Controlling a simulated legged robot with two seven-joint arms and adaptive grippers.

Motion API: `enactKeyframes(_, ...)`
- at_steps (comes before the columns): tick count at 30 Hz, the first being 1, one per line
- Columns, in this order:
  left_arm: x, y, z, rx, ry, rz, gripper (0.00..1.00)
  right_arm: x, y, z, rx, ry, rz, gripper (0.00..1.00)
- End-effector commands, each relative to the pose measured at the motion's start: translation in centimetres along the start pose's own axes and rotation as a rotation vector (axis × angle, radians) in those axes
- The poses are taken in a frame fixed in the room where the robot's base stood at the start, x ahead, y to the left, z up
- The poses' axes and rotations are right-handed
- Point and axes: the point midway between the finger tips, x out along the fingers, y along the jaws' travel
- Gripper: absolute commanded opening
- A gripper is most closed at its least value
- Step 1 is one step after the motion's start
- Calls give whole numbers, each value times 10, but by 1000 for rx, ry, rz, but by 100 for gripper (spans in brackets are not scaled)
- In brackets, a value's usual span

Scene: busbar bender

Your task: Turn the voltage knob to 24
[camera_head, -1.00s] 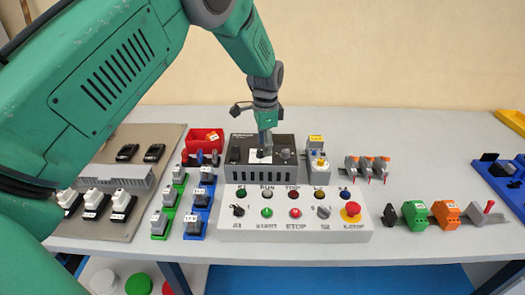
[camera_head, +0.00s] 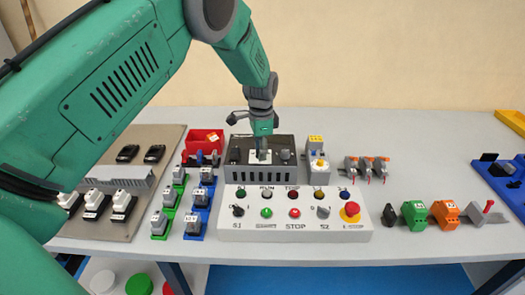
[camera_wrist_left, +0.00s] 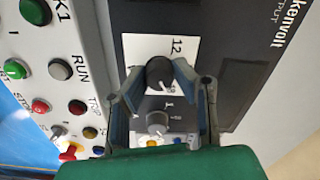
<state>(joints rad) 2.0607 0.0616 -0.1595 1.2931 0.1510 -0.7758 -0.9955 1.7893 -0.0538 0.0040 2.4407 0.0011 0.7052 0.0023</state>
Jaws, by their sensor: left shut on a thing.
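The black power supply unit (camera_head: 278,172) stands at the back middle of the table, behind the white button panel. My left gripper (camera_head: 262,157) reaches down onto its top face. In the left wrist view, the two fingertips (camera_wrist_left: 160,80) are closed on opposite sides of a round black knob (camera_wrist_left: 159,70). The knob sits on a white scale plate (camera_wrist_left: 148,47) with a printed 12 beside it. The rest of the scale is hidden by the fingers, and I cannot read the knob's pointer. My right gripper is in neither view.
A second, grey knob (camera_wrist_left: 157,121) sits close by on the same unit. The white button panel (camera_head: 365,236), with several buttons and switches, stands in front. A red bin (camera_head: 205,137) is at the left and a yellow-topped device (camera_head: 318,165) at the right.

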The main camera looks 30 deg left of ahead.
Motion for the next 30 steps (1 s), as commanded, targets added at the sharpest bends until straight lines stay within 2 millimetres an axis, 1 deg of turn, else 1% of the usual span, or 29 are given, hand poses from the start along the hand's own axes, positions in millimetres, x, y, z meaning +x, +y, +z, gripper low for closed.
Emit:
enactKeyframes(1, -1, 3, -6, 3, 14, 4, 0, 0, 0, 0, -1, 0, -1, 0)
enactKeyframes(11, -2, 2, -6, -10, 10, -2, 0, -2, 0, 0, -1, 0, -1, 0)
enactKeyframes(17, -4, 1, -5, -80, 12, -1, 0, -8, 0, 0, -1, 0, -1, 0)
enactKeyframes(23, -4, 0, -4, -224, 12, 1, 0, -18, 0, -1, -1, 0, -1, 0)
enactKeyframes(30, -5, -2, -4, -449, 13, -1, 0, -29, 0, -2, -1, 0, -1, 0)
